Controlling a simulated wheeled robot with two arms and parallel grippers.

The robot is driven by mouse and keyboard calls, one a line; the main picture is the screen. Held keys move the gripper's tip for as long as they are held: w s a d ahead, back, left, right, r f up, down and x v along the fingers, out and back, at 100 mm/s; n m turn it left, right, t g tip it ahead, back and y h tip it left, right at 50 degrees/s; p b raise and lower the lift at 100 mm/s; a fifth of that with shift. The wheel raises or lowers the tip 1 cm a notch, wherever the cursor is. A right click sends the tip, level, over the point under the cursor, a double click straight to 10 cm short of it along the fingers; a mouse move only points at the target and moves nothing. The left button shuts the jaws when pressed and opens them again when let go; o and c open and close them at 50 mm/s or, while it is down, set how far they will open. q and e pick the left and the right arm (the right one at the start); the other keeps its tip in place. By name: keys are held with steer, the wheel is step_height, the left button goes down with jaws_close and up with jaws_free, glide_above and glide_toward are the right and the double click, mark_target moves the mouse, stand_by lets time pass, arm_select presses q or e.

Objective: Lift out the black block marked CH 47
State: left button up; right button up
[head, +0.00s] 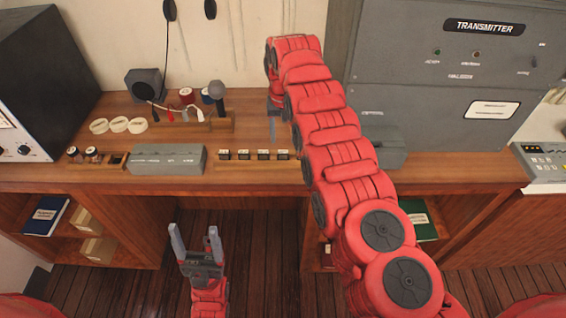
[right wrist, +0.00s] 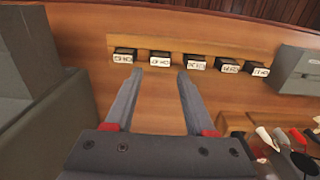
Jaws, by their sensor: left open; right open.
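Several small black blocks with white labels sit in a row in a wooden strip on the desk. In the right wrist view they are blocks (right wrist: 125,55), (right wrist: 160,57), (right wrist: 195,62), (right wrist: 228,66) and (right wrist: 258,70). The labels are too small and turned to read surely, so I cannot tell which is CH 47. In the head view part of the row (head: 263,155) shows; my right arm covers its right end. My right gripper (right wrist: 160,73) is open and empty, its fingers pointing toward the second block from the left, apart from it. My left gripper (head: 194,231) is open and empty below the desk's front edge.
A long grey box (head: 167,160) lies left of the row. A wooden rack (head: 205,125) with a microphone and cables stands behind. The grey transmitter cabinet (head: 420,100) stands at the right. The desk strip before the blocks is clear.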

mark_target(283, 152)
steer(key=shift+f, duration=0.4)
steer(key=shift+f+p, duration=0.35)
steer(key=shift+p, duration=0.25)
steer(key=f+p, duration=0.1)
steer(key=f, duration=0.2)
steer(key=shift+s+f, duration=0.2)
steer(key=shift+w+f, duration=0.1)
steer(key=shift+f, duration=0.4)
jaws_close()
